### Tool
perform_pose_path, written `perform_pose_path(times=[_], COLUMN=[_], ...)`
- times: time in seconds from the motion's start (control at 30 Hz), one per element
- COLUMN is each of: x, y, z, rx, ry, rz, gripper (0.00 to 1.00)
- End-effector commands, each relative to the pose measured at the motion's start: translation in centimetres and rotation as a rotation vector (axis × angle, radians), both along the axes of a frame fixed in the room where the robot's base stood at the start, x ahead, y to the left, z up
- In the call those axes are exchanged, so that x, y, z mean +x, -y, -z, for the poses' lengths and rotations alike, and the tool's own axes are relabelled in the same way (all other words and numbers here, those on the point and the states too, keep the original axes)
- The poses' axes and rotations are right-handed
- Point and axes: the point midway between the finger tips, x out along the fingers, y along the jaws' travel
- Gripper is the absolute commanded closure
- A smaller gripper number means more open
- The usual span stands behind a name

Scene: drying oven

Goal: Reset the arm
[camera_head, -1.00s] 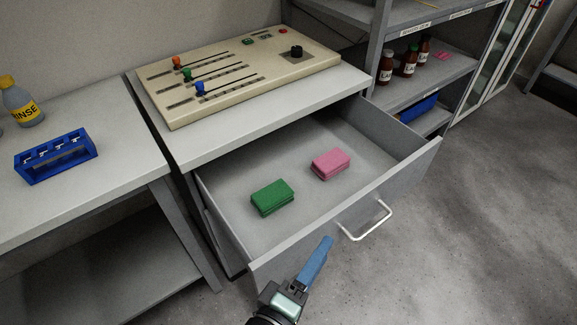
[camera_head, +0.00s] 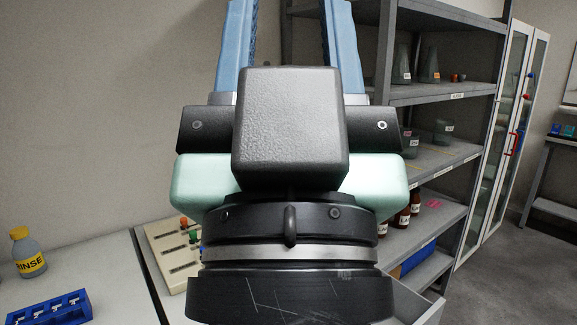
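My gripper (camera_head: 289,12) is raised upright and fills the middle of the head view, close to the camera. Its two blue fingers point up and stand well apart, with only wall visible between them. A corner of the grey drawer (camera_head: 428,308) shows at the bottom right, still out. The drawer's inside is hidden.
The cream slider panel (camera_head: 165,248) is partly hidden behind my wrist. A rinse bottle (camera_head: 28,254) and a blue rack (camera_head: 62,309) stand on the left bench. Grey shelves (camera_head: 445,95) with glassware and brown bottles (camera_head: 402,219) stand right, beside a glass-door cabinet (camera_head: 505,140).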

Motion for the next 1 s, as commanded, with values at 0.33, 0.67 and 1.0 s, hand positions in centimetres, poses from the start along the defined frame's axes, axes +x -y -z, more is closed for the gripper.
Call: perform_pose_path(times=[0.33,0.67,1.0], x=[0.1,0.1,0.1], y=[-0.1,-0.1,-0.1], z=[-11.2,-13.9,-13.7], rx=[-0.003,-0.003,-0.003], ry=[-0.004,-0.005,-0.005], rz=[0.001,0.001,0.001], gripper=[0.55,0.55,0.55])
